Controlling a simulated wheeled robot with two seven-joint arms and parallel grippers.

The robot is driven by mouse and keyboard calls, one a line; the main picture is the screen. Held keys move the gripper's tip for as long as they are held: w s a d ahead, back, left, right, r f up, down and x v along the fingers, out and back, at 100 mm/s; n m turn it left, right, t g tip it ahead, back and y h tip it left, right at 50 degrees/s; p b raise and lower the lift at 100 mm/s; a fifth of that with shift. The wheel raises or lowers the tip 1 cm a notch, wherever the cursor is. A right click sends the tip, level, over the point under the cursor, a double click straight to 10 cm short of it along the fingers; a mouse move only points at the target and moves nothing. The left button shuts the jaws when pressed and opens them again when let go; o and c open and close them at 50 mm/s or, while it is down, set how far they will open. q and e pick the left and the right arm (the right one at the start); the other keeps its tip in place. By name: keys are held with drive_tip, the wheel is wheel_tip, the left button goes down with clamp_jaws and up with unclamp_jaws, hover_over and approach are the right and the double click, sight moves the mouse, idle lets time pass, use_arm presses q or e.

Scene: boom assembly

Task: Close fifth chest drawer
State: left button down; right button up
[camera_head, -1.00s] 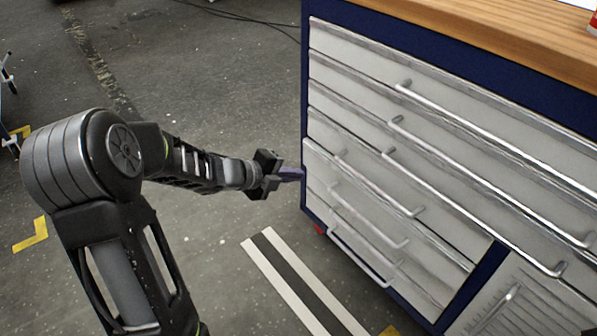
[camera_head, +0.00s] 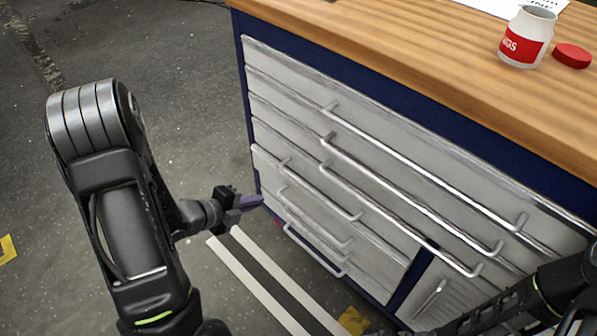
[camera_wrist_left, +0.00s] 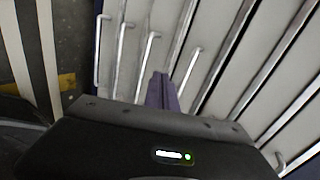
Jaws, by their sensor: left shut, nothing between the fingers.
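The chest has grey drawer fronts in a dark blue frame (camera_head: 240,75). Its upper wide drawers have long bar handles (camera_head: 410,196); a stack of narrower drawers with short handles (camera_head: 322,190) is at lower left. The fifth drawer from the top appears to be the middle one of this stack, with its handle (camera_head: 315,222); none clearly stands far out. My left gripper (camera_head: 250,202) is shut and empty, its purple fingers by the left edge of the lower drawers. In the left wrist view the fingers (camera_wrist_left: 160,90) point toward the handles; contact cannot be told.
The wooden top (camera_head: 400,70) carries a white jar with a red label (camera_head: 527,38), a red lid (camera_head: 572,55) and paper. My right arm enters at lower right. Floor left of the chest is clear, with white stripes (camera_head: 262,285).

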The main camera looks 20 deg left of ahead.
use_arm(q)
drive_tip(key=shift+r+m, duration=0.2)
drive_tip(key=shift+m, duration=0.2)
drive_tip(key=shift+w, duration=0.1)
drive_tip(key=b, duration=0.2)
approach(298, 186)
wheel_tip(298, 186, down, 3)
drive_tip(key=w, duration=0.2)
drive_tip(key=w+d, duration=0.1)
drive_tip(key=w, duration=0.1)
drive_tip(key=shift+d+r, duration=0.25)
drive_tip(key=shift+r, duration=0.05)
drive_tip(key=shift+w+d, duration=0.25)
drive_tip(key=shift+w, duration=0.35)
